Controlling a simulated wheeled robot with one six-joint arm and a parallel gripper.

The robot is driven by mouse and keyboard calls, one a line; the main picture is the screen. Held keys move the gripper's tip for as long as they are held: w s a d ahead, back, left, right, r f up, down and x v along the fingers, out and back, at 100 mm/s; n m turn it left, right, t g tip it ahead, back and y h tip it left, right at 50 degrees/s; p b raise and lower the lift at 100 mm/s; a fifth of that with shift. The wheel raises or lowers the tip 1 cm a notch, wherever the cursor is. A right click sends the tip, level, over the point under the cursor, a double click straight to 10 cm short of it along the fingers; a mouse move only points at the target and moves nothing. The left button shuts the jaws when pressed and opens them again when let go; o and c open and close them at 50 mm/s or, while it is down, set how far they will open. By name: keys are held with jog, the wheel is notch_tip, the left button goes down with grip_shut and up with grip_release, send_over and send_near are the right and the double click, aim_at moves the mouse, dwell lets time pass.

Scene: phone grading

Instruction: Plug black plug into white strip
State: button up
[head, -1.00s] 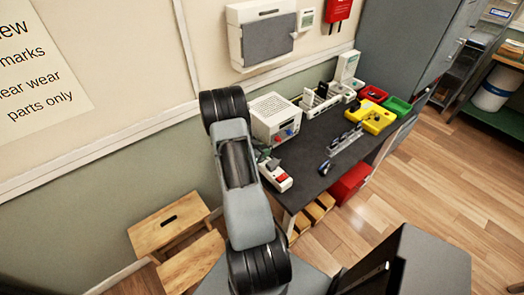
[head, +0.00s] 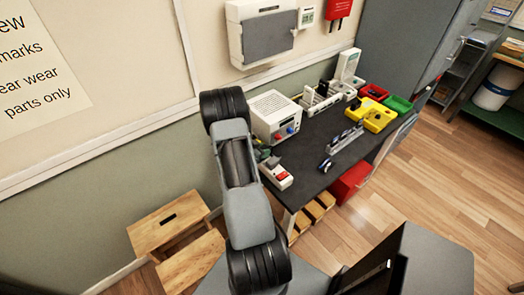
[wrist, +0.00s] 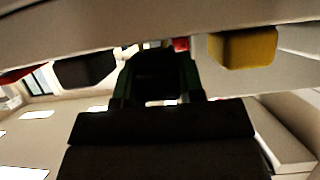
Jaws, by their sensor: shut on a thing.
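The white strip (head: 278,178) lies at the near left end of the dark workbench, with a red part on its top. My gripper (head: 263,153) is just behind the strip, mostly hidden by my arm in the head view. In the wrist view my gripper (wrist: 160,88) is shut on a dark block, which I take for the black plug (wrist: 158,64). That view is very dark, so the plug's prongs and any contact with the strip cannot be made out.
A white box with red and blue knobs (head: 275,116) stands close behind the strip. A grey rack (head: 345,138), yellow tray (head: 371,114) and red bin (head: 373,92) are farther along. A yellow block (wrist: 243,47) and a black block (wrist: 86,70) flank the gripper in the wrist view.

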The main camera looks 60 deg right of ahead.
jog(key=shift+a+f+b, duration=0.1)
jog(key=shift+f+b, duration=0.4)
jog(key=shift+f, duration=0.25)
jog(key=o, duration=1.1)
jog(key=shift+s+f, duration=0.1)
jog(key=shift+f, duration=0.15)
jog(key=shift+a, duration=0.1)
jog(key=v, duration=0.9)
jog(key=w+b+v, duration=0.1)
jog(key=v, duration=0.4)
jog(key=shift+d+r, duration=0.3)
jog(key=shift+r, duration=0.05)
